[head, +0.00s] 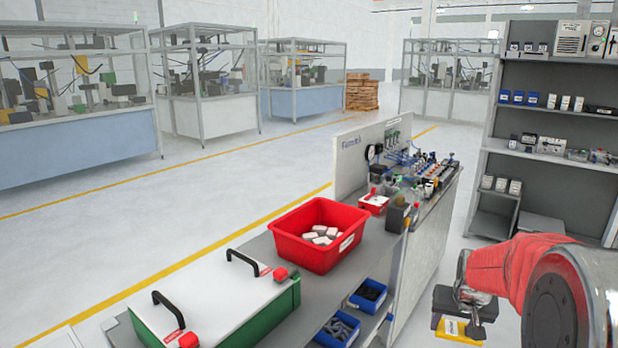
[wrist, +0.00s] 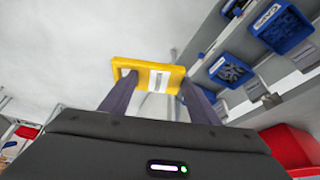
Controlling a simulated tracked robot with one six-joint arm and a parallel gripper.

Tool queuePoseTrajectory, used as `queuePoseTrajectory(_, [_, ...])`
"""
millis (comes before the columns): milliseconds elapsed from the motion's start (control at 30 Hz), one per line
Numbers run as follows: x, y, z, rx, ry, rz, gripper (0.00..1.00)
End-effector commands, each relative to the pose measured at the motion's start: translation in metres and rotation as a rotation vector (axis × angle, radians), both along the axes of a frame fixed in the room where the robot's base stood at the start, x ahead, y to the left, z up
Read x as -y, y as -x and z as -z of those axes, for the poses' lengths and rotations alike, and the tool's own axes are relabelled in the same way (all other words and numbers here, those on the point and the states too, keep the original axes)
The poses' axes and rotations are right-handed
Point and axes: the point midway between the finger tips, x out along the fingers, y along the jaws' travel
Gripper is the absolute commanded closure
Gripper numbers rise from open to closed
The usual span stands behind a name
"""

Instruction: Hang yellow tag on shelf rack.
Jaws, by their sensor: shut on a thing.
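My gripper (head: 456,315) is at the lower right of the head view, beside the bench and above the floor. It is shut on the yellow tag (head: 470,334), which hangs below the fingers and has a white label. In the wrist view the yellow tag (wrist: 148,66) sits between the two dark fingertips of my gripper (wrist: 154,82). The grey shelf rack (head: 535,75) stands at the right of the head view, beyond my arm and apart from the tag. My arm hides its lower right part.
The bench holds a red bin (head: 294,245) with white pieces, a white and green case (head: 215,305) and a pneumatic panel (head: 350,165). Blue bins (head: 368,296) hang on its near side, and also show in the wrist view (wrist: 280,27). Open floor lies between bench and rack.

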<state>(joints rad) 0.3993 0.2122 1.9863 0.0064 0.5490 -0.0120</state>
Motion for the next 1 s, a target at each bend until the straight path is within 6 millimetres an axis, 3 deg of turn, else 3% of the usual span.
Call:
queuePoseTrajectory(233, [-0.078, -0.020, 0.023, -0.002, -0.001, -0.125, 0.67])
queuePoseTrajectory(600, [-0.190, -0.024, 0.048, -0.002, 0.000, -0.341, 0.67])
queuePoseTrajectory(800, [-0.217, -0.025, 0.049, -0.001, 0.000, -0.390, 0.67])
queuePoseTrajectory(1000, [-0.219, -0.025, 0.049, -0.001, 0.000, -0.394, 0.67])
